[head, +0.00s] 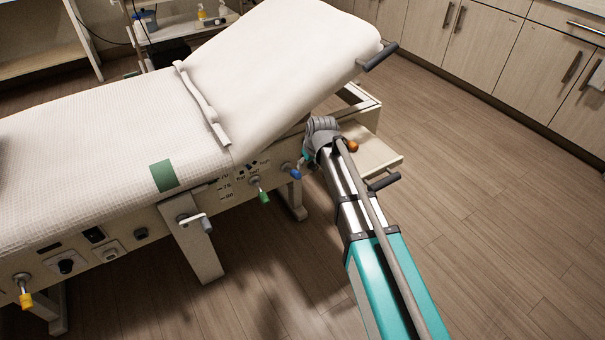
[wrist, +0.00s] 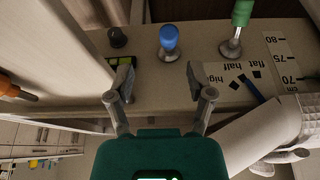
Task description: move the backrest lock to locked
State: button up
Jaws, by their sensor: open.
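No readable label in either view names the backrest lock, so I cannot tell which control it is. A blue knob (head: 295,173) stands out from the side panel below the raised backrest (head: 295,60). In the wrist view the blue knob (wrist: 168,40) is upright in the picture, beyond and between my fingers. A green-handled lever (head: 264,196) is to its left; its green grip (wrist: 241,12) shows at the wrist view's top right. My gripper (wrist: 159,78) is open and empty, close to the panel and apart from the blue knob. In the head view my arm largely hides it.
A black knob (wrist: 117,36) and an orange handle (wrist: 12,88) are left in the wrist view. A "flat half high" label (wrist: 240,75) lies at right. A yellow-tipped lever (head: 25,298) is on the panel's far left. Open floor (head: 500,200) lies right of the bed.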

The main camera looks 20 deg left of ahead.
aim_at(298, 176)
jog(key=shift+a+f, duration=0.5)
jog(key=shift+a, duration=0.35)
jog(key=shift+f+b, duration=0.25)
jog(key=shift+b, duration=0.2)
jog(key=shift+b+x, duration=3.8)
jog(key=shift+x, duration=0.3)
jog(key=shift+w+a, duration=0.15)
